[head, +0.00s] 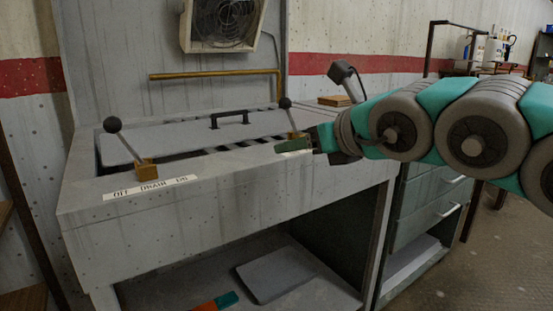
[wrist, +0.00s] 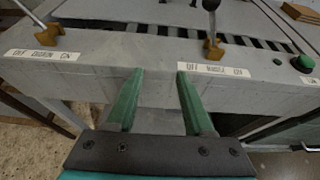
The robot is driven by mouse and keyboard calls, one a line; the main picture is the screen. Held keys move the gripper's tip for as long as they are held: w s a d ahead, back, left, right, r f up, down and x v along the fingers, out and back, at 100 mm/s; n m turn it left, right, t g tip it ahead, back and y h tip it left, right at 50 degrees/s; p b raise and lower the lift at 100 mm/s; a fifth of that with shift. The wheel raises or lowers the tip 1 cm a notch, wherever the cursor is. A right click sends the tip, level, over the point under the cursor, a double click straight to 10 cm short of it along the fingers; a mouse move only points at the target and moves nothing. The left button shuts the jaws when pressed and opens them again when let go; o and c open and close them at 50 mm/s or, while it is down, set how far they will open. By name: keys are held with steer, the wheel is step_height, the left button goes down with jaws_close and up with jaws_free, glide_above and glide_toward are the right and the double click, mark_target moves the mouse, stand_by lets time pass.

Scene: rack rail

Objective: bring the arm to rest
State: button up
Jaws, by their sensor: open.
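My gripper (wrist: 157,100) is open and empty in the wrist view, its two green fingers apart with the grey front face of the bench between and beyond them. In the head view my gripper (head: 293,148) reaches in from the right, at the front edge of the grey bench (head: 130,230). It overlaps the second label and sits just in front of the right lever (head: 292,118). Whether the fingers touch the bench cannot be told. The right lever also shows in the wrist view (wrist: 212,25), on a yellow-brown base beyond the right finger.
A left lever (head: 126,143) stands behind a label reading "DRAIN" (head: 150,187). A green button (wrist: 304,62) is at the right of the bench. A lid with a black handle (head: 230,118) lies on top. Drawers (head: 432,205) stand to the right. A fan (head: 222,22) hangs above.

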step_height(320, 180, up, 12)
steer(key=n+t, duration=0.6)
steer(key=n, duration=0.2)
steer(key=s+a+f+n+g+y, duration=0.2)
steer(key=s+a+n+y, duration=0.2)
steer(key=a+n, duration=0.35)
steer(key=s+a+f+n+g, duration=0.25)
steer(key=f+n, duration=0.25)
steer(key=f, duration=0.3)
steer(key=s+a+f+n+g, duration=0.25)
steer(key=f+n+g, duration=0.2)
steer(key=f, duration=0.25)
steer(key=s+d+f+n+g+h, duration=0.1)
steer(key=s+d+f+g+h, duration=0.15)
steer(key=f, duration=0.45)
steer(key=s+d+f+n+g+h, duration=0.1)
steer(key=s+d+f+h, duration=0.15)
steer(key=f, duration=0.45)
steer(key=s+d+f+n+g+h, duration=0.1)
steer(key=s+d+f+n, duration=0.2)
steer(key=f, duration=0.4)
steer(key=s+d+f+g+h, duration=0.2)
steer(key=s+d+f, duration=0.2)
steer(key=s+d, duration=0.2)
steer(key=s+d+f+g+h, duration=0.3)
steer(key=s+d, duration=0.3)
steer(key=d, duration=0.4)
steer(key=shift+s+f+m+h+p, duration=0.15)
steer(key=shift+f+m+h+p, duration=0.2)
steer(key=shift+f, duration=0.55)
